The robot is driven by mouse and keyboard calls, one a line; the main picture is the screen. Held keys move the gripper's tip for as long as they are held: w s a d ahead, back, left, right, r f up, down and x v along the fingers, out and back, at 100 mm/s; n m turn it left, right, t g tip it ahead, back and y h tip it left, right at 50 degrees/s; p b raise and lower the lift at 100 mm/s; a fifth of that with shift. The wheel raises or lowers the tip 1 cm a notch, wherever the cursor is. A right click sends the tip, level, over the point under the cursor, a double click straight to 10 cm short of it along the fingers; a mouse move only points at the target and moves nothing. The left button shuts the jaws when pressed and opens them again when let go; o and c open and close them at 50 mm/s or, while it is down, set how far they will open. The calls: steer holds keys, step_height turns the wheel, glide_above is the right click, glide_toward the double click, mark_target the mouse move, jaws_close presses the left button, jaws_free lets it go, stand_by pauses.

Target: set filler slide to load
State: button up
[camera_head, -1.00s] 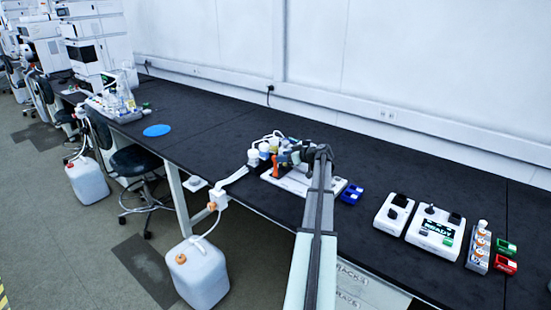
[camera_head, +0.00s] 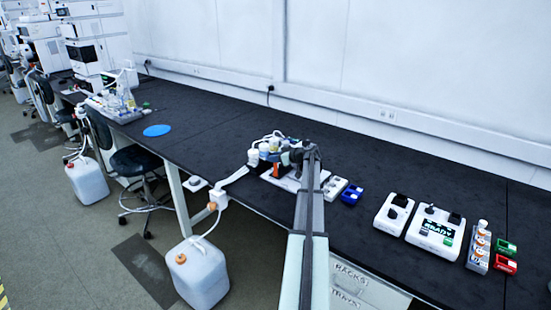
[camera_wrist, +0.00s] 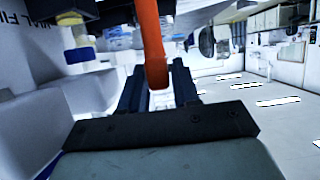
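An orange-red upright lever-like part (camera_wrist: 153,45) hangs into the middle of the wrist view, its lower end between the two dark fingers of my gripper (camera_wrist: 158,88). The fingers sit close on either side of it; whether they press on it cannot be told. In the head view the orange part (camera_head: 277,170) stands on a white-based unit (camera_head: 283,182) with bottles and tubing, and my gripper (camera_head: 292,158) is right beside it, partly hidden by my arm. I cannot read any load mark or tell the slide's setting.
White boxes (camera_head: 393,214) (camera_head: 433,231), a vial rack (camera_head: 478,250), and green (camera_head: 506,247) and red (camera_head: 504,265) trays stand further right. The bench behind is clear.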

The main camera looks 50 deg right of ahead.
jaws_close()
steer(key=shift+s, duration=0.15)
steer(key=s, duration=1.5)
steer(key=shift+s, duration=0.15)
steer(key=shift+o, duration=0.4)
jaws_free()
steer(key=shift+s, duration=0.1)
steer(key=shift+o, duration=1.3)
steer(key=v, duration=1.3)
steer(key=shift+s+r, duration=0.2)
